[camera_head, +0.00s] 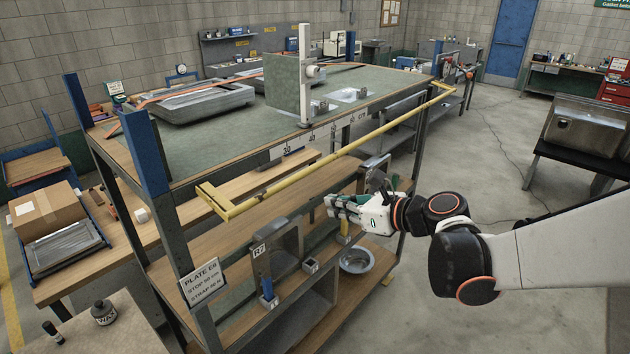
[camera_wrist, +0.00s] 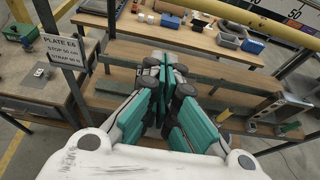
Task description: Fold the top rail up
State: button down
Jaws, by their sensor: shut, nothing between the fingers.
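The top rail (camera_head: 325,152) is a long yellow bar with short end arms. It runs along the front of the green-topped bench (camera_head: 215,150), sticking out level near the bench top's height. In the wrist view a pale yellow bar, likely this rail (camera_wrist: 245,15), crosses the top right. My gripper (camera_head: 333,204) is below the rail's middle in the head view, pointing left toward the bench's lower shelves and apart from the rail. In the wrist view its teal fingers (camera_wrist: 164,65) are together with nothing between them.
A blue-topped post (camera_head: 146,155) stands at the bench's near left corner. A sign reading PLATE E6 (camera_head: 203,284) hangs on the front leg. A metal bowl (camera_head: 356,260) and small bins sit on the lower shelves. A tall white gauge (camera_head: 304,75) stands on top.

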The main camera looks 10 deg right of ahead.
jog(key=w+a+r+p, duration=0.1)
jog(key=w+a, duration=0.3)
jog(key=w, duration=0.1)
jog(key=shift+w+a+r+p, duration=0.2)
jog(key=shift+w+a+p, duration=0.05)
jog(key=shift+w+p, duration=0.15)
jog(key=shift+d, duration=0.1)
dwell(0.3)
